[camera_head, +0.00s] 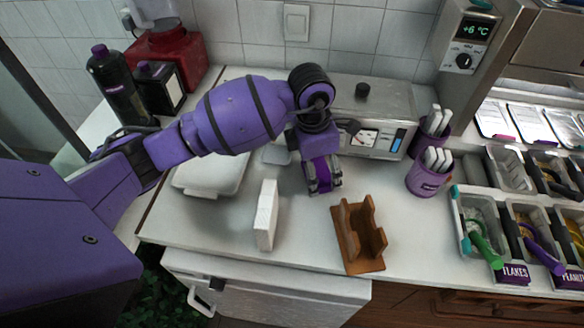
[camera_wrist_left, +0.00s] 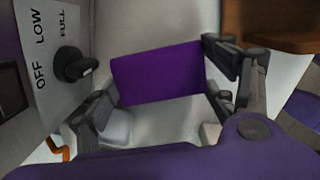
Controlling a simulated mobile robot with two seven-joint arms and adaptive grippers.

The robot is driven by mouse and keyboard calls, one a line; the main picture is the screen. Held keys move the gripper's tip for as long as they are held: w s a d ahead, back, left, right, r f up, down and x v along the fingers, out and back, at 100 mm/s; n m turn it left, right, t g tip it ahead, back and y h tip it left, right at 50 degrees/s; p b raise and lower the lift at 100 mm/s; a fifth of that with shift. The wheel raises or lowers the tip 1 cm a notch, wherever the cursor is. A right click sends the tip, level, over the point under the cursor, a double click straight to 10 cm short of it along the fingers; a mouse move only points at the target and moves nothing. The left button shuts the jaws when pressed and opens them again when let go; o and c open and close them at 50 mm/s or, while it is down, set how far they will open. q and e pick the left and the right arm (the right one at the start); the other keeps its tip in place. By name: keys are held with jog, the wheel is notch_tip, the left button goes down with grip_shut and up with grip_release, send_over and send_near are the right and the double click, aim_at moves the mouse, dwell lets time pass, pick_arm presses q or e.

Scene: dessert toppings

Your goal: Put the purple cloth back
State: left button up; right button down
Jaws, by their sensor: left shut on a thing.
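The purple cloth (camera_wrist_left: 158,72) shows as a flat purple rectangle between the fingers in the left wrist view. In the head view, part of the purple cloth (camera_head: 322,170) shows at my gripper, largely covered by it. My left gripper (camera_head: 325,190) is shut on the cloth, pointing down over the white counter, in front of the grey appliance with a dial. My left gripper's fingers (camera_wrist_left: 165,85) stand at either side of the cloth in the wrist view. Whether the cloth touches the counter is hard to tell. My right gripper is not in view.
A brown wooden holder (camera_head: 358,240) stands right of and nearer than my gripper. A white upright block (camera_head: 265,216) stands to the left. The grey appliance (camera_head: 375,118) is behind. Purple cups (camera_head: 428,178) and topping containers (camera_head: 480,228) fill the right. The counter's (camera_head: 205,222) front left is clear.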

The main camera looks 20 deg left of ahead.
pick_arm(q)
jog(key=shift+f, duration=0.75)
jog(key=shift+f, duration=0.1)
jog(key=o, duration=1)
notch_tip(320, 180, up, 12)
jog(key=a, duration=0.1)
jog(key=shift+s, duration=0.45)
